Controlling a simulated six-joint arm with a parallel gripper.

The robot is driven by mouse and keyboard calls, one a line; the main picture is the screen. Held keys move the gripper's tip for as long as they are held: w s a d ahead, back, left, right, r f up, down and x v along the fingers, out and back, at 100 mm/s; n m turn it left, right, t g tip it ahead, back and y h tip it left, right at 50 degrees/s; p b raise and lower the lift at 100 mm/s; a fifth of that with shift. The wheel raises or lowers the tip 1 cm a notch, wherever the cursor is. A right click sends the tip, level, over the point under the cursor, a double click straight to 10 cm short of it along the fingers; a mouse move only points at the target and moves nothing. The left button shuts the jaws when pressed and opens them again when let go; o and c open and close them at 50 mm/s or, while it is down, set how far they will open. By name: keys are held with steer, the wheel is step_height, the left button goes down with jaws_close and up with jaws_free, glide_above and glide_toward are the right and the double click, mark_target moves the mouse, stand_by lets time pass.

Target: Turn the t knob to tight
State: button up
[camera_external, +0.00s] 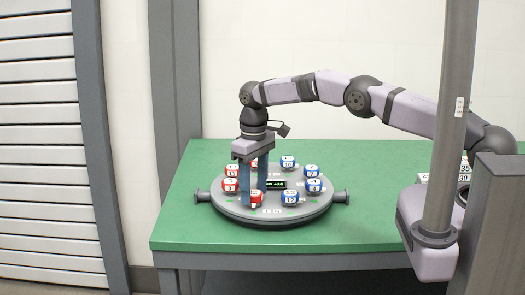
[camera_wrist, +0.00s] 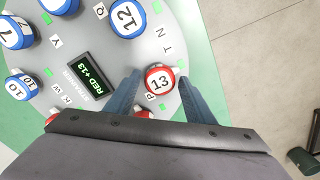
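My gripper (camera_wrist: 160,76) points down with its two blue fingers on either side of a red knob marked 13 (camera_wrist: 159,82). A narrow gap seems to show on each side, so the fingers look open around it. In the external view my gripper (camera_external: 254,188) is over the front left of the round grey plate (camera_external: 220,203), with the red knob (camera_external: 256,197) by its fingertips. Letters T and N are printed on the plate near this knob, and a P label is close to its lower left. I cannot tell which letter names it.
A dark display (camera_wrist: 88,78) reads RED +13. Several blue knobs, such as the one marked 12 (camera_wrist: 127,18), and other red knobs (camera_external: 231,185) ring the plate. The plate stands on a green table (camera_external: 370,225). A grey post (camera_external: 452,120) rises at the right.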

mark_target(256, 193)
stand_by(0.3)
steer(key=shift+r+b, duration=0.75)
steer(key=shift+r, duration=2.95)
steer(key=shift+w+d, duration=0.25)
steer(key=w+d+r+m, duration=0.2)
steer(key=d, duration=0.6)
steer(key=w+d+r+m, duration=0.1)
steer(key=w+d+m, duration=0.1)
steer(key=d, duration=0.7)
steer(key=w+d+r+m, duration=0.1)
steer(key=w+d+r, duration=0.15)
steer(key=d, duration=0.55)
steer(key=s+d+f+m, duration=0.1)
steer(key=s+d+m, duration=0.15)
steer(key=d, duration=0.35)
steer(key=s+d+f+m, duration=0.1)
steer(key=s+d, duration=0.3)
steer(key=d, duration=0.3)
steer(key=s+d+f+m, duration=0.2)
steer(key=s+d, duration=0.7)
steer(key=s, duration=0.5)
steer(key=shift+d+f+m, duration=0.2)
steer(key=shift+f+m, duration=0.15)
steer(key=shift+f, duration=0.35)
